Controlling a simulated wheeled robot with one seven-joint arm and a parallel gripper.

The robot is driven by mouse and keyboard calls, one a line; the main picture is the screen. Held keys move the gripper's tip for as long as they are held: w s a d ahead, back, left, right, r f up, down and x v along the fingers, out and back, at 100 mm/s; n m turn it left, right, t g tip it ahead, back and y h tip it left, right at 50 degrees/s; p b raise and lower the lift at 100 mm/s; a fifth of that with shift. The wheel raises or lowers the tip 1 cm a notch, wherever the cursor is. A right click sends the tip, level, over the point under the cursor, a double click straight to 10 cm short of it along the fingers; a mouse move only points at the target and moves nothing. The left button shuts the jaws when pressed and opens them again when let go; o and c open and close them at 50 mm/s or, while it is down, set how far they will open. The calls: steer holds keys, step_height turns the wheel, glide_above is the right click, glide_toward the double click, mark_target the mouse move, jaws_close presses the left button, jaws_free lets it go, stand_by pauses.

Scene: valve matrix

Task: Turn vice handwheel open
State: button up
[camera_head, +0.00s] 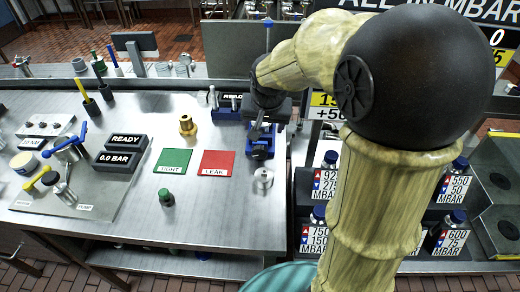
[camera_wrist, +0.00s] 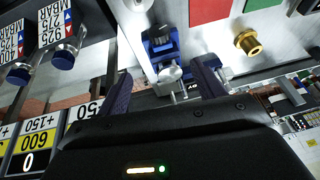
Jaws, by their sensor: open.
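The blue vice (camera_head: 260,146) stands near the right end of the steel table, and it also shows at the top of the wrist view (camera_wrist: 160,42).
A green TIGHT pad (camera_head: 173,161) and a red LEAK pad (camera_head: 216,163) lie left of the vice. A brass fitting (camera_head: 187,125) stands behind them. A small green-topped part (camera_head: 166,197) stands in front. Labelled bottles (camera_head: 325,180) fill a rack to the right.

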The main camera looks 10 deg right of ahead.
mark_target(260, 148)
steer(key=x, duration=1.7)
steer(key=shift+d+f, duration=0.1)
steer(key=shift+f, duration=0.1)
steer(key=shift+c, duration=0.2)
steer(key=c, duration=1)
